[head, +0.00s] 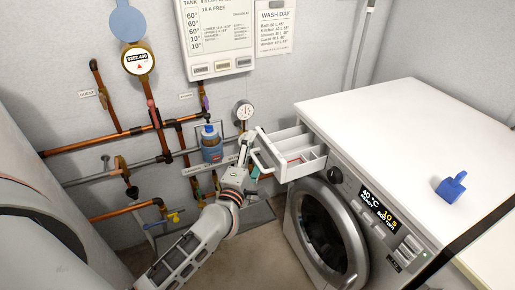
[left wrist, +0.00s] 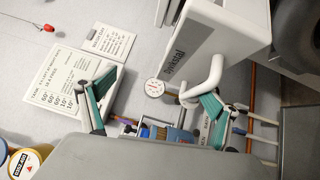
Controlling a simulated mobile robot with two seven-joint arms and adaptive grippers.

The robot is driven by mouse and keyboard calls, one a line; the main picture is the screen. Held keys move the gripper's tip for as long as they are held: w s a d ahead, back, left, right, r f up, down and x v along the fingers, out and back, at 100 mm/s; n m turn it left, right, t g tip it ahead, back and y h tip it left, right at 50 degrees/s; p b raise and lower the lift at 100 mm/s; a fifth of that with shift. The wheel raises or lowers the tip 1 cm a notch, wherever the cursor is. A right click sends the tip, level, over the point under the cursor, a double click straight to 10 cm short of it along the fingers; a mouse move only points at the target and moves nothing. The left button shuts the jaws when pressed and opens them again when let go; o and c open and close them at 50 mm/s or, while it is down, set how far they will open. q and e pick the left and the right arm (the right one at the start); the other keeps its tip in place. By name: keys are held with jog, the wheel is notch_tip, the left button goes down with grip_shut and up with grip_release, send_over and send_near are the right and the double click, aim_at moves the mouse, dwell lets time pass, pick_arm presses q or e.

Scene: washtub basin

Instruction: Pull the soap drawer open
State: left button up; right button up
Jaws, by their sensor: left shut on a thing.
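The soap drawer (head: 297,152) is a white drawer with compartments. It stands pulled out from the upper left of the washing machine front (head: 335,190). Its curved white handle (head: 262,163) faces left. In the left wrist view the drawer front (left wrist: 205,42) carries lettering, and the handle (left wrist: 212,75) reaches to the teal-padded finger on the right. My left gripper (head: 249,160) is at the drawer front, shut on the handle. The exact contact is partly hidden in the head view. My right gripper is not in view.
A blue scoop-like object (head: 451,186) lies on the white machine top (head: 390,120). Behind my left gripper are a blue bottle (head: 211,145) on a small shelf, a round gauge (head: 243,110) and copper pipes (head: 100,145). A large grey cylinder (head: 45,170) stands at left.

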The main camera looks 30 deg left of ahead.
pick_arm(q)
jog(key=shift+s+d+r, duration=0.1)
jog(key=shift+s+r, duration=1)
jog(key=shift+r, duration=0.05)
jog(key=shift+s+d, duration=0.15)
jog(key=shift+s, duration=0.8)
jog(key=c, duration=1.3)
jog(key=s, duration=0.1)
jog(key=s+f, duration=0.1)
jog(key=shift+s+d+f, duration=0.15)
jog(key=shift+s, duration=0.2)
jog(key=shift+c, duration=0.2)
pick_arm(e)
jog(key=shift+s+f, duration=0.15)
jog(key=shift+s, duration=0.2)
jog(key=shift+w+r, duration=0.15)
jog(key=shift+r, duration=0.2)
